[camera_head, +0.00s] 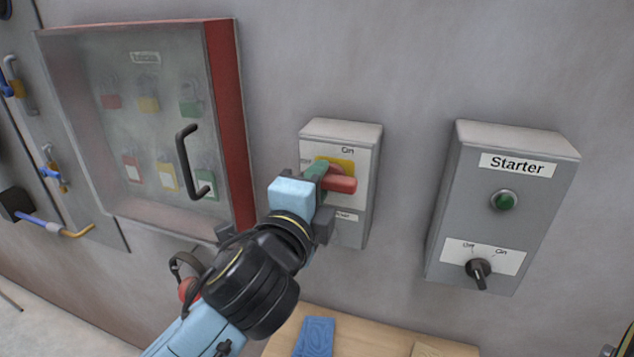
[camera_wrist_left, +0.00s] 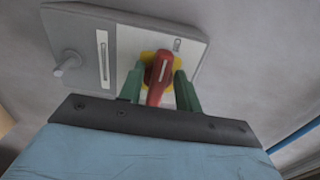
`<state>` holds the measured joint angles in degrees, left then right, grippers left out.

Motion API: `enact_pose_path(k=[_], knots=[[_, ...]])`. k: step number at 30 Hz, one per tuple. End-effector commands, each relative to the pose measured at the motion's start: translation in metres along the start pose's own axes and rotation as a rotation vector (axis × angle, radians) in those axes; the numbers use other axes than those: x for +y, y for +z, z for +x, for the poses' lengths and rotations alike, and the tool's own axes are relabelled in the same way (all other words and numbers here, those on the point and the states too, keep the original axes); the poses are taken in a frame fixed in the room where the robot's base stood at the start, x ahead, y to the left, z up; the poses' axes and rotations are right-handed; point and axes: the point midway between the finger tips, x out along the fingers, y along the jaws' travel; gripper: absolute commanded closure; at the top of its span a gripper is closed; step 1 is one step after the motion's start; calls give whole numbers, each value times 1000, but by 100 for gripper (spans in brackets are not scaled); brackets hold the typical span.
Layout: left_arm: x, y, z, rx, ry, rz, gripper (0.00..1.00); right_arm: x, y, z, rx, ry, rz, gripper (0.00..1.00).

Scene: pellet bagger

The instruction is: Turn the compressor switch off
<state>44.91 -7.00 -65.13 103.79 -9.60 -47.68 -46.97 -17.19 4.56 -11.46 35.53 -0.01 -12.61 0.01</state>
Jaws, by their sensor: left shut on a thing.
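The compressor switch box (camera_head: 342,135) is a grey box on the wall in the middle of the head view, with a white plate reading "On" at its top. Its red handle (camera_head: 341,184) sits on a yellow disc and points to the right in the head view. My left gripper (camera_head: 322,178) is at the handle, its green fingers shut on it. In the left wrist view the red handle (camera_wrist_left: 160,78) lies between the two green fingers (camera_wrist_left: 158,88). Part of the plate's lettering is hidden by the gripper. My right gripper is not in view.
A grey starter box (camera_head: 513,215) with a green button and a black knob is on the right. A lockout cabinet (camera_head: 225,110) with a red frame and black handle is on the left. A wooden surface (camera_head: 375,336) with a blue item (camera_head: 316,336) lies below.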

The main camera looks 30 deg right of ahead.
Motion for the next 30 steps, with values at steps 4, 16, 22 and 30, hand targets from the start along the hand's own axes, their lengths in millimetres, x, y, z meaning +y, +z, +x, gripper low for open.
enact_pose_path(k=[4, 16, 22, 30], knots=[[1, 0, 0, 0, 1, -27, 89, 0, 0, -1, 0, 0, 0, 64], [1, 0, 0, 0, 1, -35, 89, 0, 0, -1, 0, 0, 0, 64], [1, 0, 0, 0, 1, -34, 60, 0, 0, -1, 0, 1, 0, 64], [1, 0, -4, 0, 0, -33, 60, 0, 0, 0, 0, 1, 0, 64]])
